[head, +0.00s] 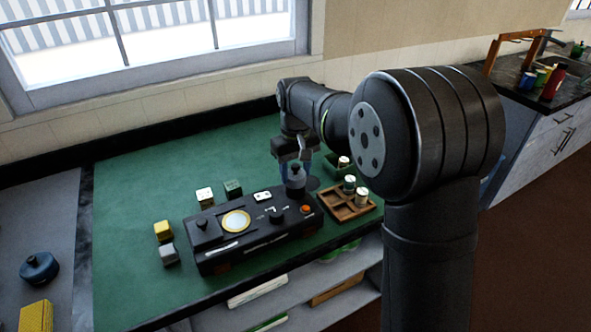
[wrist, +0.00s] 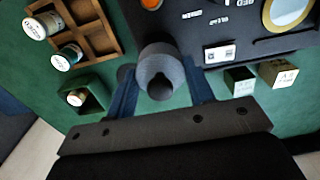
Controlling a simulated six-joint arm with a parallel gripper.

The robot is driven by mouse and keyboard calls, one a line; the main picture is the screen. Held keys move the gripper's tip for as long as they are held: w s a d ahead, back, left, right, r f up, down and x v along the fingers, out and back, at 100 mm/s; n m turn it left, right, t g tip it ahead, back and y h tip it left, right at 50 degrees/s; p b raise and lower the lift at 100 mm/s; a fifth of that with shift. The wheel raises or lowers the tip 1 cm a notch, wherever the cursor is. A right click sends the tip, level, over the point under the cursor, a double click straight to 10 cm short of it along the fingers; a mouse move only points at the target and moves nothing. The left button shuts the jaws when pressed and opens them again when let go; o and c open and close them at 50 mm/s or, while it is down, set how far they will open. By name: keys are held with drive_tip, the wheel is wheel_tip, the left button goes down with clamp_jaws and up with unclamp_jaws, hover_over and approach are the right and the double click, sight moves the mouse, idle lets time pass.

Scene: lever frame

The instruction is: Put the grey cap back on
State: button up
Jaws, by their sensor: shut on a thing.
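The grey cap (head: 296,178) is a rounded cylinder, held upright between the fingers of my gripper (head: 294,152). In the wrist view the cap (wrist: 161,68) sits between the two blue fingers of my gripper (wrist: 163,92), which is shut on it. The black panel box (head: 258,238) stands on the green mat, with a round cream dial, a black knob, a white switch plate and an orange button on top. The cap shows over the box's back right end, near the orange button (head: 306,209). I cannot tell whether it touches the box.
A wooden divided tray (head: 350,214) with white-topped bottles stands right of the box, and a small green bin (wrist: 95,97) holds another. Several small cubes lie behind and left of the box, including a yellow cube (head: 163,230). The mat's back left (head: 135,180) is clear.

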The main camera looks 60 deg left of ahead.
idle(0.4)
drive_tip(key=o, duration=1.5)
drive_tip(key=shift+r, duration=3.5)
clamp_jaws()
